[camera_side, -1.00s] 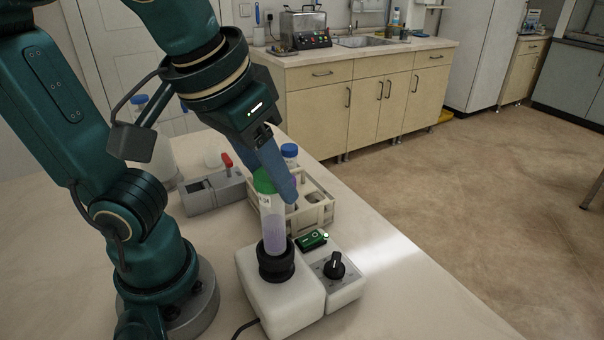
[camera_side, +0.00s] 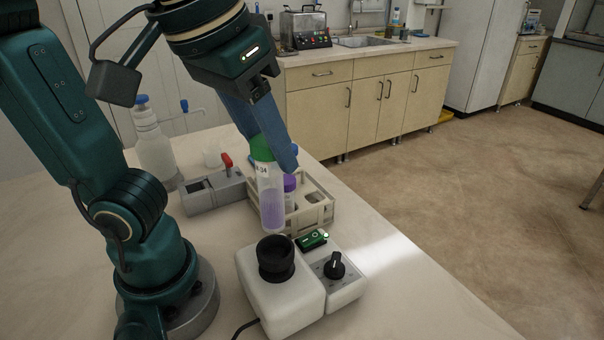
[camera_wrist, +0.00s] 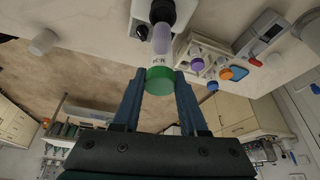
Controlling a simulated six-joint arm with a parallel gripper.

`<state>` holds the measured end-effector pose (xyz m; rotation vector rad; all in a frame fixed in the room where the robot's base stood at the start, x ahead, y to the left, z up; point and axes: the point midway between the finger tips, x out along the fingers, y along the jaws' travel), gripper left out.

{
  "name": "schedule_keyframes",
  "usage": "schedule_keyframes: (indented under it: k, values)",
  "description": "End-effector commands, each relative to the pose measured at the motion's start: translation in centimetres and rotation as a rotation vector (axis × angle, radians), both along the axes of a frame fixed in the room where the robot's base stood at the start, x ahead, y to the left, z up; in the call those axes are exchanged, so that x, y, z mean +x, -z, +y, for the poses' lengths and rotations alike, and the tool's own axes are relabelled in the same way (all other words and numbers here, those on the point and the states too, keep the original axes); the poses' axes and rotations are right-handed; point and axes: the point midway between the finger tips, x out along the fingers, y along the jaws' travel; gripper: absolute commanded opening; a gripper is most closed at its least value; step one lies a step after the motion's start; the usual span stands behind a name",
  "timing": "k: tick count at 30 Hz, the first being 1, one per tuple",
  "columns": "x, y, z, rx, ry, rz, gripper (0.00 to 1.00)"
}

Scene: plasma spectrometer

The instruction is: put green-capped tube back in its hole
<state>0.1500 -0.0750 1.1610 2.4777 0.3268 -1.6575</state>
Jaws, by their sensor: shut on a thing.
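The green-capped tube (camera_side: 270,195) is upright, with purple liquid in its lower part. My gripper (camera_side: 270,150) is shut on it at the green cap, its blue fingers on either side. In the wrist view the green cap (camera_wrist: 159,80) sits between the fingertips. The tube's bottom is in the air, above and behind the black cup of the white mixer (camera_side: 276,257). The tube rack (camera_side: 318,212) stands behind the tube and is partly hidden by it. A purple-capped tube (camera_side: 289,186) stands in the rack. The wrist view also shows orange-capped (camera_wrist: 226,73) and blue-capped tubes (camera_wrist: 212,86) there.
A control box with a black knob (camera_side: 335,266) and a green-lit switch (camera_side: 312,239) adjoins the mixer. A grey device with a red lever (camera_side: 227,162) stands left of the rack. A wash bottle (camera_side: 152,145) is farther back. The table's right side is clear.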

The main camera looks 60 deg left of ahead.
Motion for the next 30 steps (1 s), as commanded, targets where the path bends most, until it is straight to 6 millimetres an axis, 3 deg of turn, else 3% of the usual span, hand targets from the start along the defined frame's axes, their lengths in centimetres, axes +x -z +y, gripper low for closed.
schedule_keyframes:
  k: [13,22,30]
  values:
    - [0.1,-5.0,-0.1,-0.003,-0.001,-0.004,0.00]
    - [5.8,-6.2,2.3,0.004,-0.303,0.001,0.00]
    - [11.1,-6.1,6.9,0.005,-0.618,0.003,0.00]
